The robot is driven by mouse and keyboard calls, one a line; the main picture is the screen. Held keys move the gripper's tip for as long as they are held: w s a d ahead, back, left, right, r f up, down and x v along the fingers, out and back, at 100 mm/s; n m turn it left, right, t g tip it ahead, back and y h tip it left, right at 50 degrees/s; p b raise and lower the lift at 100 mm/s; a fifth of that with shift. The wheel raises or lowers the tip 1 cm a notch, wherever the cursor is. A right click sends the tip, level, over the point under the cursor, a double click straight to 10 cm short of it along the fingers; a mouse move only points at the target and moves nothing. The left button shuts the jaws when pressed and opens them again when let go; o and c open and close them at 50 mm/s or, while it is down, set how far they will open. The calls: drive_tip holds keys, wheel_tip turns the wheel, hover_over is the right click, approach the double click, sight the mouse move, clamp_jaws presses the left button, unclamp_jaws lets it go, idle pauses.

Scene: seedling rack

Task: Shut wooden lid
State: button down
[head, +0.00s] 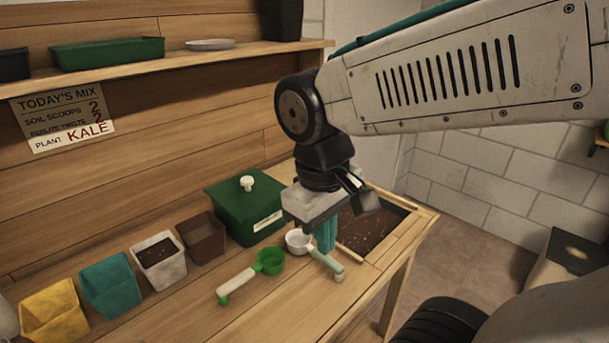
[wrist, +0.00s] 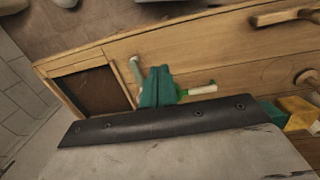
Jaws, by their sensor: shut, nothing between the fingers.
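The soil bin (head: 365,228) is set into the right end of the wooden bench, and dark soil shows inside its wooden frame, so it stands open. It also shows in the wrist view (wrist: 92,92) at left. A pale wooden strip (head: 403,238) runs along the bin's right side; I cannot tell whether it is the lid or part of the frame. My gripper (head: 326,238) points down with its teal fingers shut and empty, just left of the bin, above the bench by the scoops. The fingers also show in the wrist view (wrist: 158,88).
A white scoop (head: 335,263) and a green scoop (head: 240,280) lie close to my gripper. A green box (head: 240,215) with a white knob stands behind them. Several small pots, including a teal one (head: 110,285), line the bench at left. A shelf (head: 200,62) runs above.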

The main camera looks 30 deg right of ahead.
drive_tip(key=w+d+f+t, duration=0.1)
drive_tip(key=w+d+f, duration=0.2)
drive_tip(key=w+d, duration=0.75)
drive_tip(key=w+d+f+t+y, duration=0.15)
drive_tip(key=w+d, duration=0.25)
drive_tip(key=w, duration=1.3)
drive_tip(key=w+d+f+t, duration=0.25)
drive_tip(key=w+d, duration=0.55)
drive_tip(key=w, duration=0.5)
drive_tip(key=shift+g, duration=0.5)
drive_tip(key=x, duration=1)
drive_tip(key=shift+s+a+f, duration=0.1)
drive_tip(key=shift+s+f, duration=0.05)
drive_tip(key=shift+f, duration=0.1)
drive_tip(key=s, duration=0.1)
drive_tip(key=s+r, duration=0.1)
drive_tip(key=shift+s+d, duration=0.4)
drive_tip(key=shift+s, duration=0.55)
